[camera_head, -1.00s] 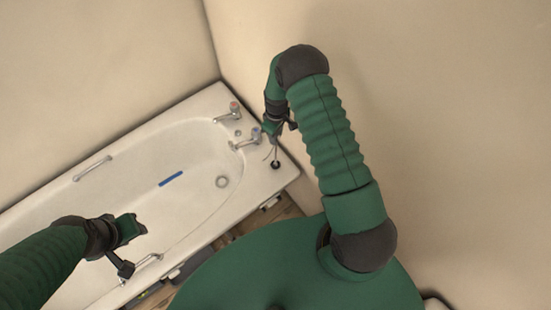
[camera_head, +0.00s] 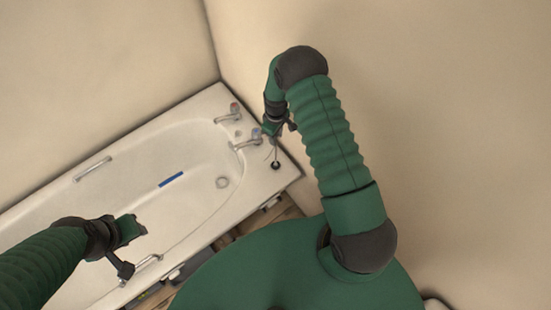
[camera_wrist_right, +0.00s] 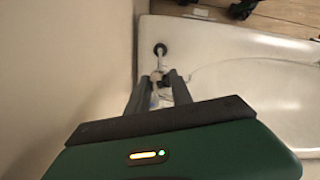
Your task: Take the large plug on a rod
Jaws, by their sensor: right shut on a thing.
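The large plug (camera_head: 276,165) is a small dark disc on a thin light rod, at the right corner of the bath rim. In the right wrist view the plug (camera_wrist_right: 161,49) is at the far end of its pale rod (camera_wrist_right: 161,64). My right gripper (camera_wrist_right: 160,78) is shut on the rod, with the plug beyond the fingertips. In the head view my right gripper (camera_head: 273,134) is small, above the bath corner by the taps. I cannot tell whether the plug touches the rim. My left gripper (camera_head: 132,230) is over the near side of the bath; its fingers do not show clearly.
The white bath (camera_head: 205,110) has two taps (camera_head: 245,143) near the right gripper, a drain (camera_head: 222,182), a blue strip (camera_head: 171,179) and grab handles (camera_head: 92,169). Walls stand close behind and to the right. A wooden floor (camera_head: 283,207) lies beside the bath.

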